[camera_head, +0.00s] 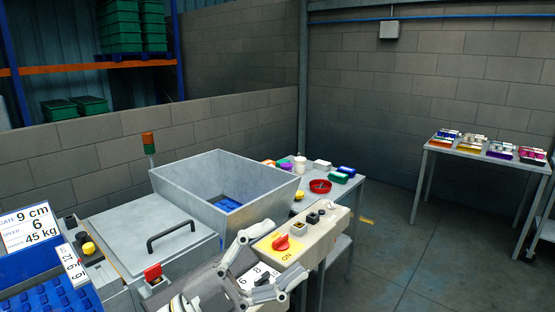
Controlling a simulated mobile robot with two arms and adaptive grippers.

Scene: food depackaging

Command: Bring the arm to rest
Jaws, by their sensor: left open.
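My left gripper (284,250) is at the bottom centre of the head view. Its two light grey fingers are spread apart, with nothing between them. It is in front of the machine's cream control panel (335,222), close to a red rotary knob (281,243) on a yellow plate. The fingers hide part of the panel, and I cannot tell whether they touch it. A white label lies partly behind the gripper. My right gripper does not show.
A grey open hopper (180,183) stands behind the gripper, beside a grey lid (130,232) with a black handle. A side table (345,187) holds a red bowl (320,186) and small packs. A far table (431,146) holds colourful trays.

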